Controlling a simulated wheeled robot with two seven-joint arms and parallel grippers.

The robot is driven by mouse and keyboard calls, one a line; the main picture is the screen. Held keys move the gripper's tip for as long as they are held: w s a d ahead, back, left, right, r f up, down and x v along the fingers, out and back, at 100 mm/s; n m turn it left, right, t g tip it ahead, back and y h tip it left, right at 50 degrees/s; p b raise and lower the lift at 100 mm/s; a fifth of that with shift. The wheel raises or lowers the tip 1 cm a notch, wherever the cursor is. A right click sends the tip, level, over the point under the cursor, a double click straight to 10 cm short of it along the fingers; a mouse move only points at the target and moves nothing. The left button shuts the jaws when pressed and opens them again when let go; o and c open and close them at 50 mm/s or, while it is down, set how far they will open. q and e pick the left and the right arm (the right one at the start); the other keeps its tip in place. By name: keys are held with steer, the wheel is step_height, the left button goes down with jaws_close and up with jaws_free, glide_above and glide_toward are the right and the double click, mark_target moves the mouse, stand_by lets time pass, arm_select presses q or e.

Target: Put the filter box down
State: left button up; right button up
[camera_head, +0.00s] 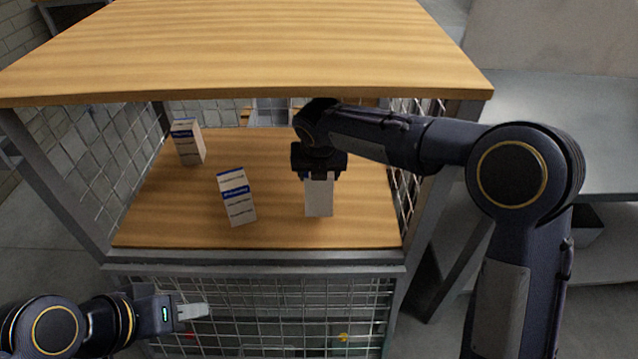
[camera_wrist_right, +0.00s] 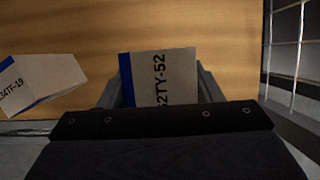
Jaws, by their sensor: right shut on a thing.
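The filter box (camera_head: 319,198) is white with a blue band, and my right gripper (camera_head: 318,176) is shut on it from above, over the wooden shelf (camera_head: 285,228). My left gripper (camera_head: 192,311) is at the lower left, in front of the cage and away from the boxes. Its fingers look close together, but their gap is not clear.
Two similar boxes stand on the shelf, one in the middle (camera_head: 237,197) and one at the back left (camera_head: 188,142). A wooden top board (camera_head: 250,50) overhangs the shelf. Wire mesh closes the sides. Bare shelf lies around the held box.

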steer(key=f+b, duration=0.1)
steer(key=f, duration=0.1)
steer(key=f+b, duration=0.1)
steer(key=shift+w+f+b, duration=0.25)
steer(key=shift+f+b, duration=0.05)
steer(key=shift+f, duration=0.05)
steer(key=shift+r, duration=0.15)
steer(key=o, duration=1.3)
steer(key=shift+f, duration=0.2)
steer(key=shift+r, duration=0.1)
